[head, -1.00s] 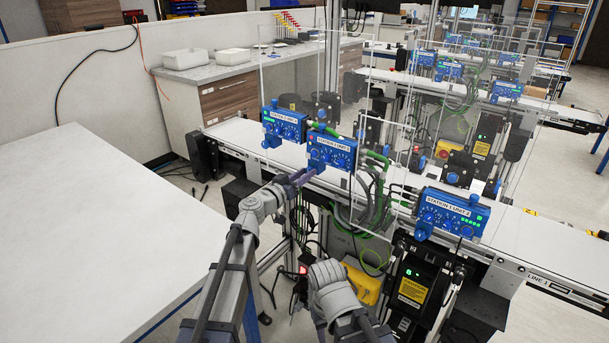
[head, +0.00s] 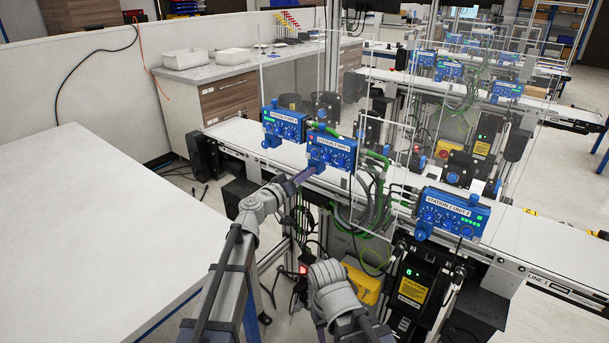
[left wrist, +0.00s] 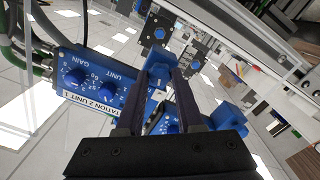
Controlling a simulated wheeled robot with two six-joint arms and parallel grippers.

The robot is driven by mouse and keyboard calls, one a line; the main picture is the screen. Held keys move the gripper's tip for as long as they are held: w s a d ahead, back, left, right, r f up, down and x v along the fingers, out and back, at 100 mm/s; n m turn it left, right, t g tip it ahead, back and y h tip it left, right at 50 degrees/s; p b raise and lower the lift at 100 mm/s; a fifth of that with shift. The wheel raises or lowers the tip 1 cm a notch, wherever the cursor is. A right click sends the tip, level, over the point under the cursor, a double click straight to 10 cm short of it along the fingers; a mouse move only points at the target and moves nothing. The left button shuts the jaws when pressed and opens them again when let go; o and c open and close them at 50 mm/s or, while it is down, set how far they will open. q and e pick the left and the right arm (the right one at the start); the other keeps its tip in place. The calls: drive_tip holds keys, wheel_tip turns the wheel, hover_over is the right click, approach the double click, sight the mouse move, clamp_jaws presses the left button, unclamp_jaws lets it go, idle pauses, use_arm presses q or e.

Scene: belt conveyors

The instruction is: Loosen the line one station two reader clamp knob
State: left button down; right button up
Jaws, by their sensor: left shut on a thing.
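A blue reader unit (head: 333,152) with white-labelled dials stands at the near edge of the first conveyor. In the left wrist view its label reads as station 2 unit 1 (left wrist: 93,88). A blue clamp knob sits at its lower left corner and shows between my fingers in the left wrist view (left wrist: 158,60). My left gripper (head: 308,174) is shut on this knob, with one dark finger on each side (left wrist: 163,78). The fingers hide part of the knob in the head view. My right gripper is not in view.
Similar blue units stand to the left (head: 284,124) and right (head: 452,213) along the conveyor (head: 245,138). Green and grey cables (head: 372,200) hang close to the right of my gripper. A white table (head: 75,225) fills the left.

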use_arm(q)
drive_tip(key=shift+a+f+n, duration=0.1)
drive_tip(key=shift+n, duration=8)
drive_tip(key=c, duration=0.5)
unclamp_jaws()
drive_tip(key=shift+c, duration=0.2)
